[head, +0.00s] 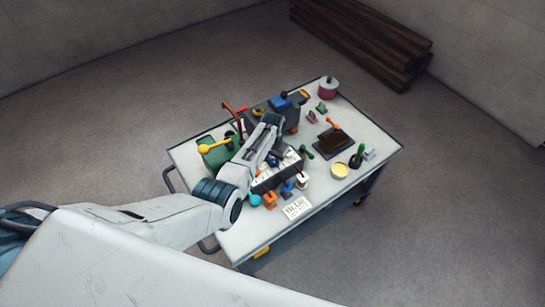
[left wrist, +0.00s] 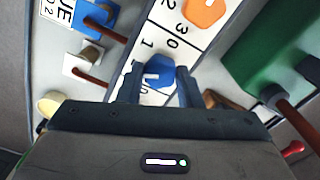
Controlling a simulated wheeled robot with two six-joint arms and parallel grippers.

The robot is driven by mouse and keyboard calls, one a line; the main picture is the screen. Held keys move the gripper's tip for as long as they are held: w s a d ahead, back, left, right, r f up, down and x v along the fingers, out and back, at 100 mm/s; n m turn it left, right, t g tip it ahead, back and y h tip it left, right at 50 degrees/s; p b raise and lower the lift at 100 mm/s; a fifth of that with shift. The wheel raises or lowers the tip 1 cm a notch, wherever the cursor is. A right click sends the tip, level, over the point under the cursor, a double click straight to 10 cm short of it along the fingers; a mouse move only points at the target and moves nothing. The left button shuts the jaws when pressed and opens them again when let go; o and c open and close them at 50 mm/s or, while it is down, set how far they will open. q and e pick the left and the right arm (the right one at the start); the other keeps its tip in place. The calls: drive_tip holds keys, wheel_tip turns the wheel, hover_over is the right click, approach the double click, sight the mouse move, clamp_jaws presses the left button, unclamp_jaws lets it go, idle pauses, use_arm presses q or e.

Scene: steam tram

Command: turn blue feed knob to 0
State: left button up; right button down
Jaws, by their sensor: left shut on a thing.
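The blue feed knob (left wrist: 158,72) sits on a white dial strip with black numerals in the left wrist view. A 1 shows just above it, and what looks like a 0 lies partly hidden below it. My left gripper (left wrist: 158,86) has one finger on each side of the knob and is shut on it. Which numeral the knob points at is not clear. In the head view my left arm reaches over the table, with the left gripper (head: 272,161) low over the white panel. My right gripper is not in view.
An orange knob (left wrist: 205,12) sits farther along the panel. On the table (head: 240,240) stand a lettered card (head: 297,208), a dark tray (head: 333,143) and a pink pot (head: 327,90). The table's right side has free room.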

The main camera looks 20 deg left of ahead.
use_arm(q)
drive_tip(key=m+p, duration=0.1)
drive_tip(key=m, duration=0.4)
drive_tip(key=shift+r+m, duration=0.1)
drive_tip(key=shift+m, duration=0.2)
drive_tip(key=m+p, duration=0.1)
drive_tip(key=m, duration=0.8)
drive_tip(key=shift+p, duration=0.4)
drive_tip(key=m, duration=0.2)
drive_tip(key=shift+m, duration=0.4)
drive_tip(key=m, duration=0.3)
drive_tip(key=shift+p, duration=0.3)
drive_tip(key=shift+m, duration=1.1)
